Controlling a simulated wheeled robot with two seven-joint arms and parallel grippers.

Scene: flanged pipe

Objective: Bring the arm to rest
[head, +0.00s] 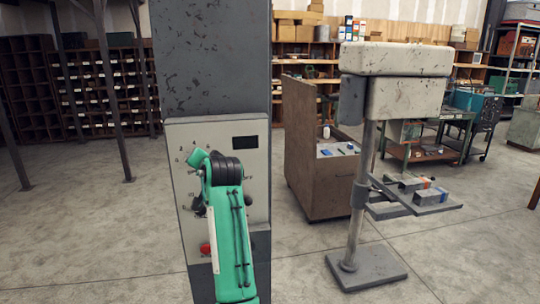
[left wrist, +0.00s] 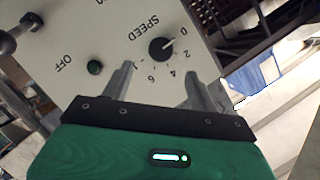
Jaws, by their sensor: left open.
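A grey control panel (head: 228,142) is on a tall dark column in the middle of the head view. My green left arm stands in front of it, with its left gripper (head: 194,157) near the panel's upper left, mostly hidden by the wrist. In the left wrist view the left gripper (left wrist: 159,71) is open and empty, its two fingers apart and pointing to the panel. The black speed knob (left wrist: 162,49) shows just beyond the fingertips, its pointer towards 0. The gap to it is hard to judge. My right gripper is in neither view.
A brown cabinet (head: 312,150) and a drill-press-like machine (head: 398,75) stand to the right. Open concrete floor (head: 90,220) lies to the left.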

